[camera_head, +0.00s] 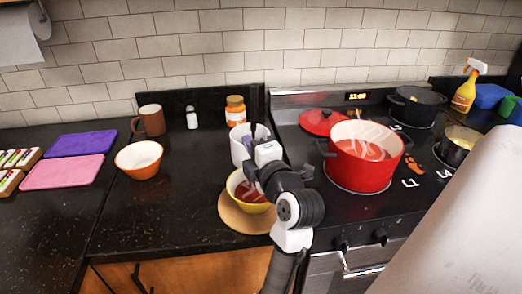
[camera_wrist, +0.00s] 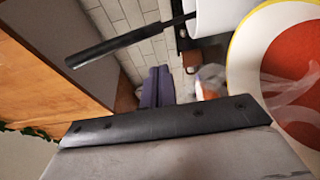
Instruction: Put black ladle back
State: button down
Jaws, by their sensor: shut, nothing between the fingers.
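A black handle (camera_head: 258,103), which appears to be the ladle's, stands up from a white holder (camera_head: 237,151) on the counter behind a soup bowl. In the wrist view the black handle (camera_wrist: 118,45) runs out from the white holder (camera_wrist: 211,18). Its lower end is hidden inside the holder. My gripper (camera_head: 249,144) is in front of the holder, above the bowl. Its purple fingers (camera_wrist: 158,72) are together and empty, apart from the handle in the wrist view.
A yellow-rimmed bowl of red soup (camera_head: 238,178) sits on a round wooden board (camera_head: 232,217) beneath my gripper. A red pot (camera_head: 372,175) steams on the stove to the right.

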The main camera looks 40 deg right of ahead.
aim_at(254, 128)
jog(key=w+d, duration=0.1)
jog(key=w+d+p, duration=0.1)
jog(key=d, duration=0.1)
jog(key=shift+d, duration=0.25)
jog(key=shift+w+d+f+b, duration=0.15)
jog(key=shift+w+d+b, duration=0.15)
jog(key=shift+d+b, duration=0.25)
jog(key=shift+w+d+b, duration=0.2)
jog(key=shift+b, duration=0.1)
jog(key=shift+r, duration=0.2)
jog(key=shift+a+f, duration=0.1)
jog(key=shift+a, duration=0.05)
